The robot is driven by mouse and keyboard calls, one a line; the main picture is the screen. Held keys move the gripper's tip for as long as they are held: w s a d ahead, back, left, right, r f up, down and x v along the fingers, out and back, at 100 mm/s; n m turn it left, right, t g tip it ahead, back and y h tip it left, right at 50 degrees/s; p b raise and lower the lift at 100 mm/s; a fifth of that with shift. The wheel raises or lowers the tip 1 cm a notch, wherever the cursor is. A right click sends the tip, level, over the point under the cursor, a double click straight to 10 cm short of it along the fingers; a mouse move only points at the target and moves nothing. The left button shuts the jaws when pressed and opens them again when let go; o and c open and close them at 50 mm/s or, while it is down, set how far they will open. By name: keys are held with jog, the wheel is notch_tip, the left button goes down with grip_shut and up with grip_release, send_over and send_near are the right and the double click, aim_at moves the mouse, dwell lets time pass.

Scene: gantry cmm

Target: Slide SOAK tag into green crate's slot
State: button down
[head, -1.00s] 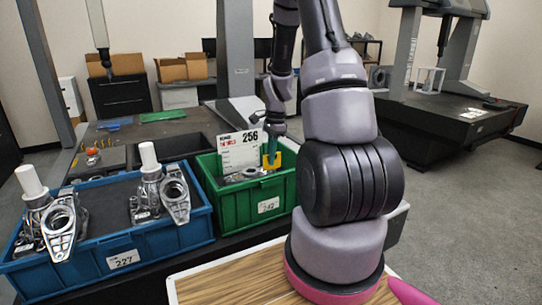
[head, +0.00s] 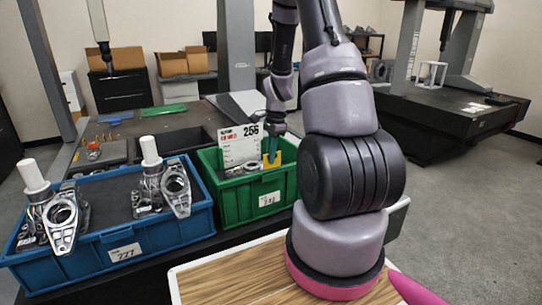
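The green crate (head: 238,207) stands right of the blue crate in the head view, with a numbered label on its front. A white card (head: 240,150) with red lettering and the number 256 stands upright at the crate, its right edge beside a yellow U-shaped part (head: 278,158). The lettering is too small to read as SOAK. My gripper (head: 270,151) reaches down over the crate's rear right, at the yellow part. Its fingertips are small and partly hidden, so I cannot tell whether they grip anything. The slot does not show clearly.
A blue crate (head: 125,255) with metal castings (head: 165,185) that have white cylinders stands on the left. My arm covers the crate's right side. A wooden-topped surface (head: 235,280) lies in front. A dark machine table (head: 450,110) stands at the back right.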

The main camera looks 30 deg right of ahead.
aim_at(270, 168)
jog(key=shift+f, duration=0.8)
dwell(1.0)
jog(key=shift+f, duration=0.4)
jog(key=shift+f, duration=0.25)
dwell(0.4)
jog(key=shift+f, duration=0.35)
jog(key=c, duration=0.7)
grip_release()
jog(key=shift+r, duration=0.1)
jog(key=shift+r, duration=3.4)
